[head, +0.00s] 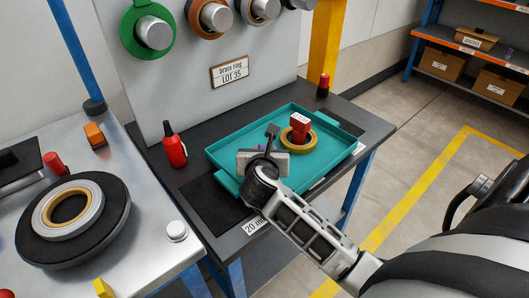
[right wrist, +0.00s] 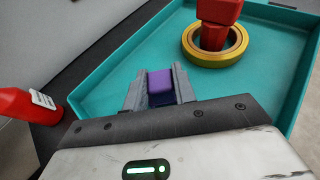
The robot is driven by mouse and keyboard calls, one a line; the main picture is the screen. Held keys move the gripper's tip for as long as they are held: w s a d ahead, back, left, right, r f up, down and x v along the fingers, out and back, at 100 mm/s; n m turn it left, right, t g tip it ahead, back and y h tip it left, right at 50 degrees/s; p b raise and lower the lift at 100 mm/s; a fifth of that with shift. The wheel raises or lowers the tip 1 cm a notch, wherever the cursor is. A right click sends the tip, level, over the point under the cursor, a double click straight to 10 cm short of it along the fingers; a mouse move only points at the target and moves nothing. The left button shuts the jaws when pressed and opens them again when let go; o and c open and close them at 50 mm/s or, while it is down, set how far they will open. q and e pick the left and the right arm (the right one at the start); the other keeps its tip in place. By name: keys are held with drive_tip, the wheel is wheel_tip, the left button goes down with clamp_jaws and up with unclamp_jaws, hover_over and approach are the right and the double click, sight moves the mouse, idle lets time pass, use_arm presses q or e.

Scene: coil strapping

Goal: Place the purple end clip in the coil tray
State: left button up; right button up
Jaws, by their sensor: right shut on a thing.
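The purple end clip (right wrist: 160,82) is between the two grey fingers of my right gripper (right wrist: 158,84) in the right wrist view. My right gripper (head: 271,134) is shut on it, over the near left part of the teal coil tray (head: 338,150). The tray floor (right wrist: 262,82) also shows beyond the fingers. In the head view the gripper hides the clip. I cannot tell whether the clip touches the tray floor. My left gripper is not in view.
A yellow ring (head: 289,147) with a red block (head: 300,126) in it sits in the tray, beyond the gripper. A red bottle (head: 173,147) stands left of the tray. A metal table (head: 120,203) holds a dark disc (head: 40,245) with rings. The tray's far left floor is clear.

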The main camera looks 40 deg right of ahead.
drive_tip(key=shift+f, duration=0.15)
drive_tip(key=shift+f, duration=0.2)
drive_tip(key=o, duration=0.9)
drive_tip(key=shift+o, duration=0.2)
